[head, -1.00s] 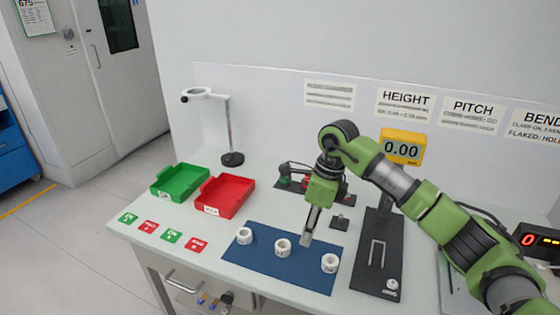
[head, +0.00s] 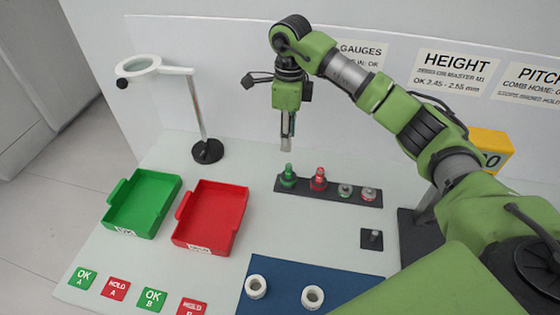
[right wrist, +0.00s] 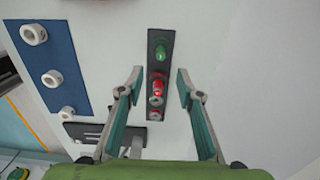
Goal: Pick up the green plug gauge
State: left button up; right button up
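The green plug gauge (head: 288,177) stands upright at the left end of a dark rack (head: 330,191) on the bench. It also shows in the right wrist view (right wrist: 160,52) at the far end of the rack. My right gripper (head: 286,148) hangs above and slightly behind it, pointing down, apart from it. In the right wrist view my right gripper (right wrist: 158,80) has its two fingers spread wide, with nothing between them. The red plug gauge (head: 319,179) stands next to the green one. My left gripper is not in view.
Two metallic gauges (head: 357,192) fill the rack's right part. A green tray (head: 143,203), a red tray (head: 211,216) and a magnifier stand (head: 207,150) are to the left. A blue mat (head: 285,271) with white rings lies in front. A small dark block (head: 372,239) sits at right.

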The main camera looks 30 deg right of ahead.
aim_at(289, 165)
jog(key=f, duration=0.2)
jog(key=f+p, duration=0.1)
jog(key=f, duration=0.4)
jog(key=shift+s+p, duration=0.3)
jog(key=shift+p, duration=0.1)
jog(key=shift+w+f, duration=0.1)
jog(key=shift+f, duration=0.3)
jog(key=shift+d+f+p, duration=0.1)
jog(key=shift+f+p, duration=0.45)
jog(key=shift+f, duration=0.05)
notch_tip(289, 165, down, 4)
jog(key=shift+w+d+r+p, duration=0.15)
jog(key=shift+r+p, duration=0.1)
jog(key=shift+p, duration=0.45)
jog(key=shift+f, duration=0.35)
grip_shut()
